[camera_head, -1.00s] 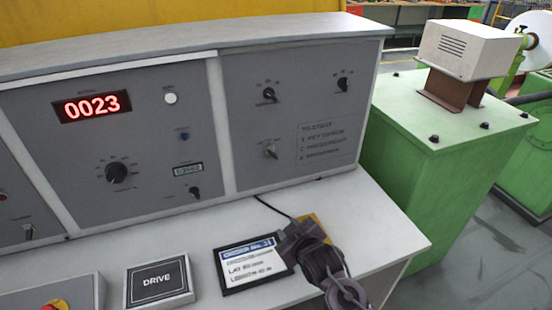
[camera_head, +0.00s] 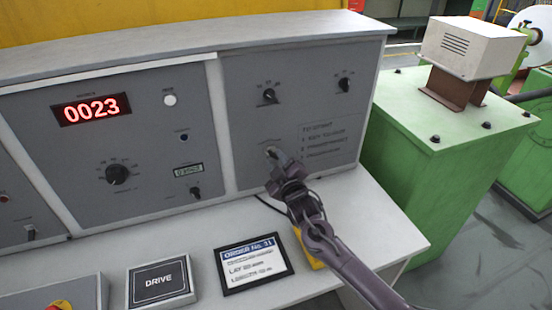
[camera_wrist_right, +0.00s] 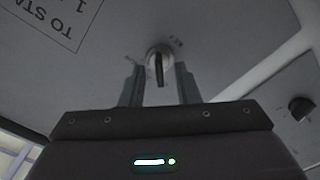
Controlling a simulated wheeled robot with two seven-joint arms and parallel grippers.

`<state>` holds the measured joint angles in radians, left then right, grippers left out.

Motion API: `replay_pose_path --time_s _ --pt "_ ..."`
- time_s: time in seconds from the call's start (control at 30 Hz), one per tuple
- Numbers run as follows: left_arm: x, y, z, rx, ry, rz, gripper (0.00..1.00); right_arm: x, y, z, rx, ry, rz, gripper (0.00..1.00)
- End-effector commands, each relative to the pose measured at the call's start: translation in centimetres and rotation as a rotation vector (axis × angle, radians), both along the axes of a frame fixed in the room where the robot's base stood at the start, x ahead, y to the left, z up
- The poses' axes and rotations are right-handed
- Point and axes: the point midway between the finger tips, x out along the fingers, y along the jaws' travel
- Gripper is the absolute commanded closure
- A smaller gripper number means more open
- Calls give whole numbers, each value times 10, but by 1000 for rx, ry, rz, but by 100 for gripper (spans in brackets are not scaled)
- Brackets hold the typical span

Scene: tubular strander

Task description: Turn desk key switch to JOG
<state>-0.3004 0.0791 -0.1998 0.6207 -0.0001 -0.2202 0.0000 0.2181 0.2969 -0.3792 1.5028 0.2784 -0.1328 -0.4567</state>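The key switch (camera_head: 269,150) is on the right grey panel of the desk, low and left of the printed instruction box. The right wrist view shows it as a round metal switch (camera_wrist_right: 160,56) with a dark upright key or slot in its middle. My right gripper (camera_head: 277,157) is at the switch and covers part of it. In the right wrist view its two fingers (camera_wrist_right: 159,84) stand apart, one on each side of the dark key, with gaps visible. I cannot tell whether they touch it. My left gripper is not in view.
Two black selector knobs (camera_head: 269,96) (camera_head: 344,84) sit above on the same panel. The order card (camera_head: 253,264) and DRIVE plate (camera_head: 159,283) lie on the desk below. A yellow item (camera_head: 308,254) is partly under my right arm. A green machine cabinet (camera_head: 425,165) stands right.

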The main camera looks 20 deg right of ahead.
Motion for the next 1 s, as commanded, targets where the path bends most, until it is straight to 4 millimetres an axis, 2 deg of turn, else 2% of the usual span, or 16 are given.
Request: replay_pose_path --time_s 0.33,0.5,0.57,1.0 --pt "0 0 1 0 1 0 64 4 0 0 1 0 0 72" --pt "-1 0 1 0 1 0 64 4 0 0 1 0 0 94" --pt "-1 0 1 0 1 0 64 4 0 0 1 0 0 100" --pt "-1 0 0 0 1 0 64 4 1 -1 56 3 1 100"
